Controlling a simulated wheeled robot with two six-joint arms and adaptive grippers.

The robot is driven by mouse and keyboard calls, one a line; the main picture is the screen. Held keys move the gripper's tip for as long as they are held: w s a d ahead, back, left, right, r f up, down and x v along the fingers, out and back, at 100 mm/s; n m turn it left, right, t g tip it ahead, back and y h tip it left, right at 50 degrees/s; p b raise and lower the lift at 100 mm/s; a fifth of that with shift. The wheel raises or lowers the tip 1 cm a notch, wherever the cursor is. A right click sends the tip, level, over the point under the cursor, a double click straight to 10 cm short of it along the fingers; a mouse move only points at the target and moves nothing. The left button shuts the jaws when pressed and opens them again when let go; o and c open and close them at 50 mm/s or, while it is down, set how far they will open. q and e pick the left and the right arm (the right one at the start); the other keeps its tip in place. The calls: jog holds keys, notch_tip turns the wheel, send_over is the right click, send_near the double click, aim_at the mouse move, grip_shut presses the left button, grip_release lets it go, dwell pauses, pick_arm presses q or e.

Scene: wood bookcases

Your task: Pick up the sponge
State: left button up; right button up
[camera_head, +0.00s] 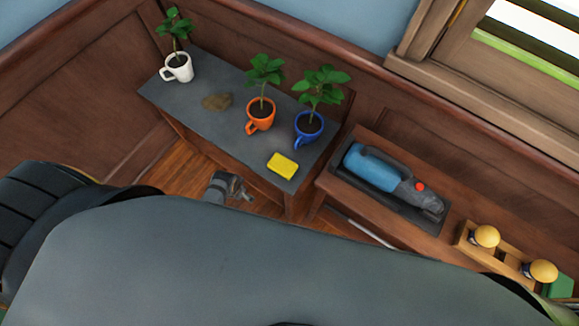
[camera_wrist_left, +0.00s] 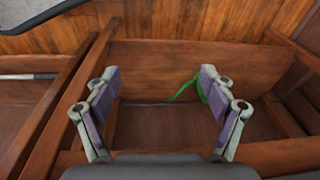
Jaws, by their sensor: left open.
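The yellow sponge (camera_head: 282,165) lies flat on the grey top of the left bookcase (camera_head: 205,115), close to its front right corner. My left gripper (camera_head: 240,190) is in front of that bookcase in the head view, lower left of the sponge and apart from it. In the left wrist view its two fingers (camera_wrist_left: 160,80) are spread wide with nothing held between them. The sponge does not show in the left wrist view. My right gripper is in neither view.
A white mug (camera_head: 178,69), an orange mug (camera_head: 260,118) and a blue mug (camera_head: 308,131), each with a plant, stand on the same top. A blue handheld vacuum (camera_head: 375,170) lies to the right. The wrist view shows wooden shelving and a green strip (camera_wrist_left: 183,91).

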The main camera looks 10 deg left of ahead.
pick_arm(q)
jog(key=w+d+r+m, duration=0.1)
jog(key=w+r, duration=0.3)
jog(key=r, duration=0.5)
notch_tip(320, 180, up, 14)
jog(key=m+g+h, duration=0.3)
jog(key=m+h, duration=0.2)
jog(key=m, duration=1.3)
send_over(281, 164)
jog(key=w+a, duration=0.1)
jog(key=a, duration=0.4)
jog(key=b+x, duration=0.1)
jog(key=x, duration=0.4)
jog(key=shift+w+d, duration=0.1)
jog(key=shift+d, duration=0.1)
jog(key=shift+f, duration=0.15)
jog(key=shift+y, duration=0.3)
jog(key=x, duration=0.5)
jog(key=shift+w+d, duration=0.1)
jog(key=shift+d, duration=0.25)
jog(key=c, duration=1)
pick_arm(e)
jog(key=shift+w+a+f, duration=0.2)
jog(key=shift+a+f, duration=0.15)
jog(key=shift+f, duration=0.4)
pick_arm(q)
jog(key=shift+r+n, duration=0.25)
jog(key=shift+n, duration=0.05)
jog(key=shift+c, duration=0.2)
